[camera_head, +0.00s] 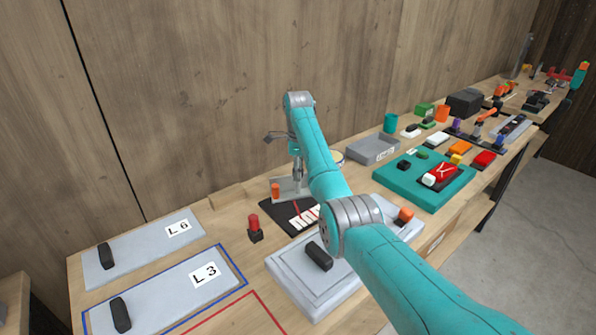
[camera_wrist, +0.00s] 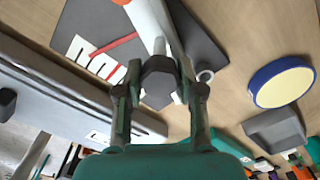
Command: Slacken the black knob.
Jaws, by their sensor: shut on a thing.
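The black knob (camera_wrist: 158,76) shows in the wrist view as a dark, faceted piece between my two fingers. My gripper (camera_wrist: 158,88) is shut on it, one finger at each side. A pale post (camera_wrist: 150,22) with a metal rod runs up to the knob. Behind it lies a dark plate (camera_wrist: 88,27) with white marks and a red pointer. In the head view, the dark plate (camera_head: 277,213) lies on the bench. There my gripper (camera_head: 297,172) points down behind my arm, and the knob cannot be made out.
A grey stepped block (camera_head: 290,275) with a black handle stands in front. Panels L6 (camera_head: 145,245) and L3 (camera_head: 165,290) lie left. A small red-topped piece (camera_head: 254,228) stands beside the dark plate. A grey box (camera_head: 373,149) and a teal tray (camera_head: 400,186) stand right.

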